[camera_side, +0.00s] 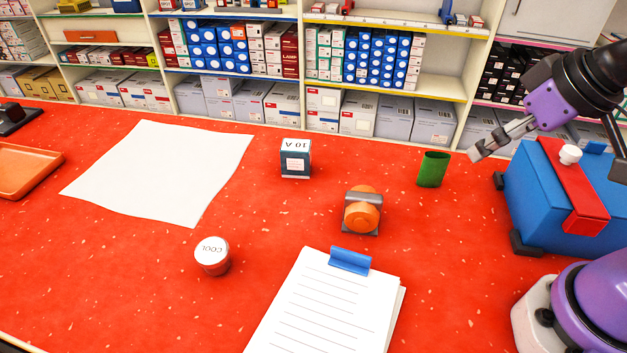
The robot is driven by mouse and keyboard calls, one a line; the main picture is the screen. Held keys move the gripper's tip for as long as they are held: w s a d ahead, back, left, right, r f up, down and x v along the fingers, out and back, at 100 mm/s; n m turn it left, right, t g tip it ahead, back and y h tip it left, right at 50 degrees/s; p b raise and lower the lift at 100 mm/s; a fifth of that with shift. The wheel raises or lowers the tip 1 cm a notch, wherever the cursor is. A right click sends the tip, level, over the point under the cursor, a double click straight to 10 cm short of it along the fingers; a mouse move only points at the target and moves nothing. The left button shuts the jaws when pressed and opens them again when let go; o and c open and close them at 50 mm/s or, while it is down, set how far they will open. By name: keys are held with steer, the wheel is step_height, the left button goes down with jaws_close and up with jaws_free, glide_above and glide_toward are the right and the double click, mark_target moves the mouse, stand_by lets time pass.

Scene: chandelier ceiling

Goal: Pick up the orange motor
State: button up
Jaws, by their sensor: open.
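The orange motor (361,213) sits on the red speckled table, right of the middle of the side view. It is a rounded orange body in a grey metal bracket with a flat base. My gripper (477,152) is up and to the right of the motor, well apart from it, near the green cylinder. It is open and holds nothing. The side view shows its fingers small and partly edge-on.
A green cylinder (432,169) stands between motor and gripper. A dark blue box (295,158) stands behind left, a white-topped jar (212,256) front left, a clipboard (325,310) in front. A blue case (540,200) is at right. White paper (160,170) and an orange tray (25,170) lie left.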

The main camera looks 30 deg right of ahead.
steer(key=n+g+y, duration=0.2)
steer(key=n+y, duration=0.1)
steer(key=n, duration=0.5)
glide_toward(365, 195)
steer(key=shift+n+g, duration=0.3)
steer(key=shift+n, duration=0.5)
steer(key=x, duration=0.6)
steer(key=shift+w+a, duration=0.2)
steer(key=shift+a, duration=0.05)
steer(key=shift+x, duration=3.05)
steer(key=shift+w+d, duration=0.1)
steer(key=shift+d, duration=0.1)
steer(key=c, duration=1.2)
